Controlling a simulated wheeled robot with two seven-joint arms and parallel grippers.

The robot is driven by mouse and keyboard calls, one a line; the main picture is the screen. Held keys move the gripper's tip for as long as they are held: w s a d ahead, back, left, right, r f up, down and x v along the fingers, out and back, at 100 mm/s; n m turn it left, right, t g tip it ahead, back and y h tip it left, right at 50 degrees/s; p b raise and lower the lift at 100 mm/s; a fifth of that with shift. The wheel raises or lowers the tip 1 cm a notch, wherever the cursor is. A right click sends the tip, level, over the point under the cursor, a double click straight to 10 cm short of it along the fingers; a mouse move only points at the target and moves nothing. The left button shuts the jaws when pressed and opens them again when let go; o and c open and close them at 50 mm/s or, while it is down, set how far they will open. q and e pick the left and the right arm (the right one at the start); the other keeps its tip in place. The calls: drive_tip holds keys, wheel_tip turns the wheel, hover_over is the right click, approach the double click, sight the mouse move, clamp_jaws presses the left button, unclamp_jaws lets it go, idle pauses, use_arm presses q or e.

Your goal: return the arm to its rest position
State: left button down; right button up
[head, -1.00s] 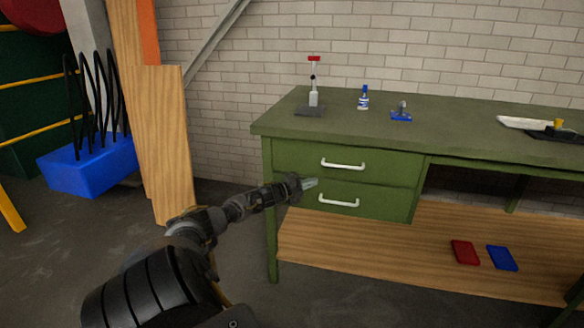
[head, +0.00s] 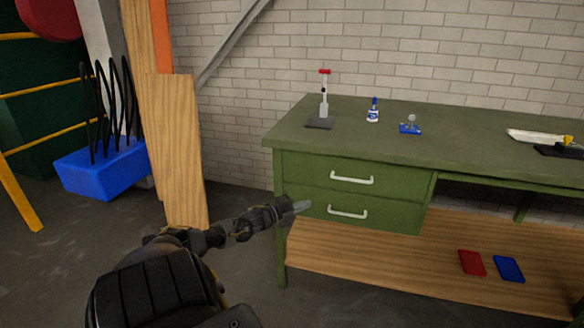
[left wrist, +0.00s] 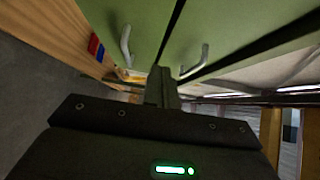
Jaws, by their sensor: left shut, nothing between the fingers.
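My left arm comes in from the lower left of the head view. Its gripper (head: 302,206) is shut and empty, in front of the left end of the green workbench (head: 240,0)'s lower drawer area.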

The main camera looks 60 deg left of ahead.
use_arm(q)
drive_tip(key=shift+s+a, duration=0.15)
drive_tip(key=shift+s, duration=1.8)
use_arm(e)
drive_tip(key=shift+s+f, duration=0.25)
drive_tip(key=shift+f, duration=0.45)
